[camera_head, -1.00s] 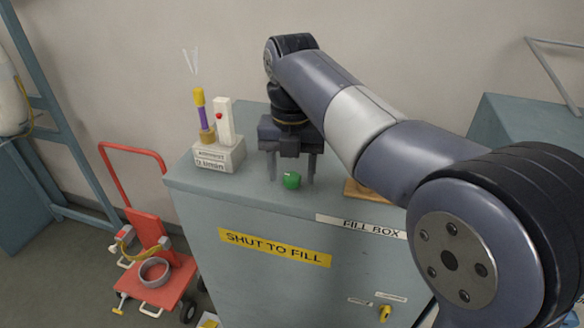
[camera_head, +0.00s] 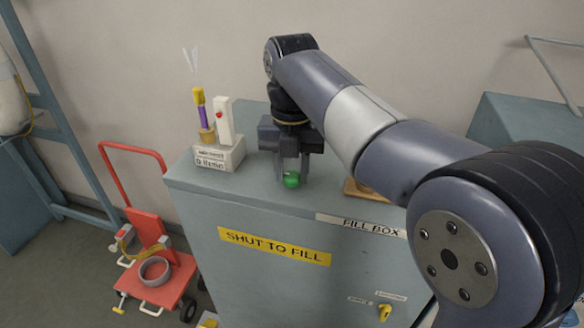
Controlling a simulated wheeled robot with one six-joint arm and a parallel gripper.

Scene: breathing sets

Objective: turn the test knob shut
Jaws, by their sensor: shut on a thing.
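A round green knob (camera_head: 291,182) sits on top of the blue-grey fill box, near its front edge. My gripper (camera_head: 291,174) points straight down over it, and its fingers are shut on the green knob. The fingers hide part of the knob, so its turn position cannot be read. A small yellow knob (camera_head: 384,312) is on the front face of the box, at the lower right, with small labels too blurred to read. My gripper is well away from it.
The fill box (camera_head: 265,285) carries a yellow "SHUT TO FILL" label. A white block (camera_head: 218,157) with upright items stands left of my gripper. A wooden piece (camera_head: 356,189) lies to the right, partly behind my arm. A red trolley (camera_head: 155,275) stands on the floor at left.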

